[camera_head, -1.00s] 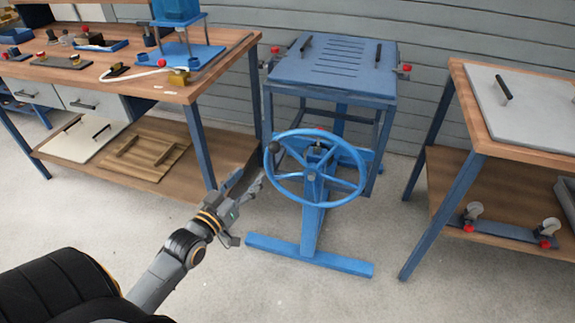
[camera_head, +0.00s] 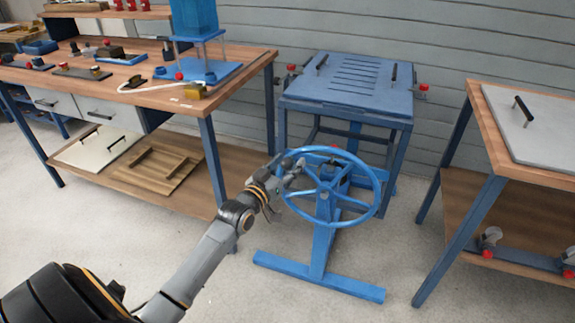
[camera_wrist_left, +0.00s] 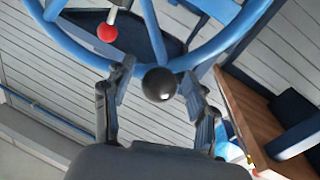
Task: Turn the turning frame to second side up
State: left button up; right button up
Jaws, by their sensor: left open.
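The turning frame's blue handwheel (camera_head: 371,200) stands on a blue T-shaped foot in front of the frame. The frame's blue slotted top plate (camera_head: 350,92) lies flat, with black handles and red knobs at its sides. My left gripper (camera_head: 292,172) is at the wheel's left rim. In the left wrist view the wheel rim (camera_wrist_left: 80,48) crosses the top, and a black ball knob (camera_wrist_left: 159,84) sits between the open fingers of my left gripper (camera_wrist_left: 158,105). I cannot tell whether a finger touches the knob. My right gripper is not in view.
A wooden workbench (camera_head: 140,88) with tools stands at the left, with boards on its lower shelf. Another bench (camera_head: 500,150) with a grey plate (camera_head: 540,125) stands at the right. The floor in front of the wheel stand is clear.

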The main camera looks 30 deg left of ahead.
pick_arm(q)
jog(key=shift+c, duration=0.4)
grip_shut()
jog(key=shift+w, duration=0.1)
jog(key=shift+r, duration=0.1)
jog(key=shift+d, duration=0.15)
jog(key=shift+w+r+p, duration=0.1)
jog(key=shift+p, duration=0.2)
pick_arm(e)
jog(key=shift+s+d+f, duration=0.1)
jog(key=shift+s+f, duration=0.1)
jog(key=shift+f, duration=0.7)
